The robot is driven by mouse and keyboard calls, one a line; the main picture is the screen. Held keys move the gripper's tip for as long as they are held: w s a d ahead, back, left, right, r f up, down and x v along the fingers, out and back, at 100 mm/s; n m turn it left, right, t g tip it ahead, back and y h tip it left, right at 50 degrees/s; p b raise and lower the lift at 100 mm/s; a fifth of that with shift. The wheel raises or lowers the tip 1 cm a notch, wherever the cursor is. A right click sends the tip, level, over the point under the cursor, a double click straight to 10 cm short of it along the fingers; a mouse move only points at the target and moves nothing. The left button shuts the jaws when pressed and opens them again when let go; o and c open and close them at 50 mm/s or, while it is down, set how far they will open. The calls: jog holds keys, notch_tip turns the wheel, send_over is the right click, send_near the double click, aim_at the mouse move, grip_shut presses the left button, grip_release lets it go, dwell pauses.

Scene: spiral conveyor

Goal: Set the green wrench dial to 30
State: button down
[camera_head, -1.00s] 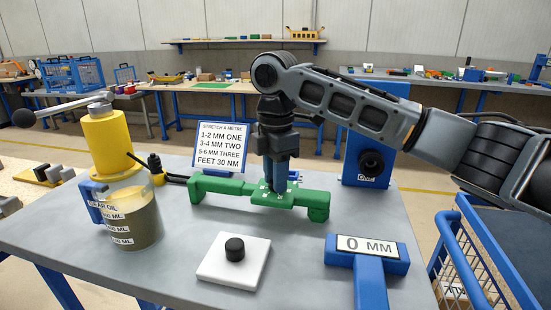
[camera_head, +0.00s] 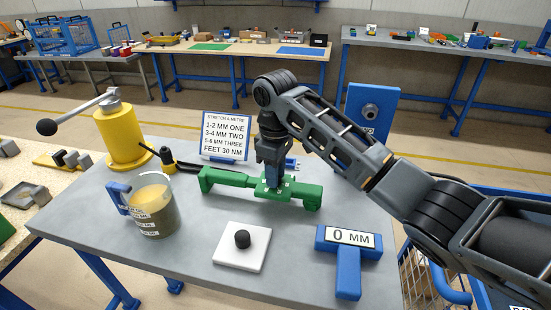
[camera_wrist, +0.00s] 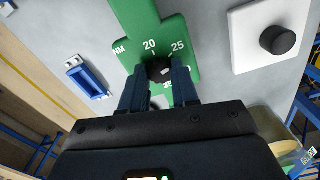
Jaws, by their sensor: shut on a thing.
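The green wrench (camera_head: 228,178) lies across the middle of the table, and its green body also shows in the wrist view (camera_wrist: 150,22). Its plate carries a dark round dial knob (camera_wrist: 159,68) with white marks reading NM, 20 and 25, and a further label starting with 3 partly covered by a finger. My gripper (camera_head: 271,186) points straight down onto the plate, and in the wrist view its fingers (camera_wrist: 160,76) are shut on the dial knob, one on each side. Which mark the dial points to is hidden.
A sign (camera_head: 226,138) behind the wrench includes "FEET 30 NM". A white block with a black knob (camera_head: 242,239) and a blue gauge reading 0 MM (camera_head: 348,287) stand in front. An oil jug (camera_head: 153,212) and yellow pump (camera_head: 123,135) are at left.

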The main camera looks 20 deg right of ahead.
jog(key=m+p, duration=0.3)
jog(key=m, duration=0.1)
jog(key=shift+m+p, duration=0.3)
jog(key=shift+p, duration=0.1)
jog(key=shift+m+p, duration=0.3)
jog(key=shift+m, duration=1.6)
jog(key=c, duration=0.8)
grip_release()
jog(key=shift+c, duration=0.2)
notch_tip(320, 180, up, 7)
jog(key=shift+w+f, duration=0.1)
jog(key=shift+f, duration=0.1)
jog(key=shift+r, duration=0.6)
